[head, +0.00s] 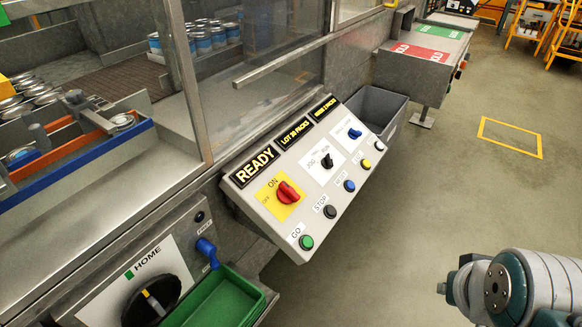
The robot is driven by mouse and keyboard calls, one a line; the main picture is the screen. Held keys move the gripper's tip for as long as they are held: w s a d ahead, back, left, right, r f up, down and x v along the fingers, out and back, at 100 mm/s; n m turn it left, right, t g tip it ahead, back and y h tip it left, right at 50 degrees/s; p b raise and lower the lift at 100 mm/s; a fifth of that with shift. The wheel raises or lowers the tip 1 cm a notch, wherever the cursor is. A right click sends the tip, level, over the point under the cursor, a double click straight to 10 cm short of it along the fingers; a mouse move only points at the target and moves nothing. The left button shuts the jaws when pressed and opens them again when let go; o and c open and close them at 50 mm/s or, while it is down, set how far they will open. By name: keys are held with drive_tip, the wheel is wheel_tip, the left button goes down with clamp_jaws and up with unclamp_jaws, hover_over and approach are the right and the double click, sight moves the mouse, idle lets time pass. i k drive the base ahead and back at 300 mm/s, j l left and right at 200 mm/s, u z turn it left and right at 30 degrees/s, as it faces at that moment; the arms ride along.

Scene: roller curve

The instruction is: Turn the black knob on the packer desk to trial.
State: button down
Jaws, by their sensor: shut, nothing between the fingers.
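The packer desk (262,214) is a sloped light grey panel in the middle of the head view. Its small black knob (327,161) sits on a white plate between a red switch and a blue knob. The lettering around it is small; one mark looks like JOG and another like RUN, and I cannot make out the word trial. Which mark the knob points at is not clear. Only a teal and grey part of my arm (522,285) shows at the lower right, well apart from the desk. My gripper is not in view.
The desk also has a red ON/OFF switch (288,192), a blue knob (354,132) and a row of coloured buttons. A larger black dial (150,300) marked HOME is at lower left, beside a green tray (218,298).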

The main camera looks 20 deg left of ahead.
sight(326, 162)
drive_tip(key=i+j, duration=0.25)
drive_tip(key=i, duration=0.2)
drive_tip(key=i+j, duration=0.2)
drive_tip(key=i, duration=0.2)
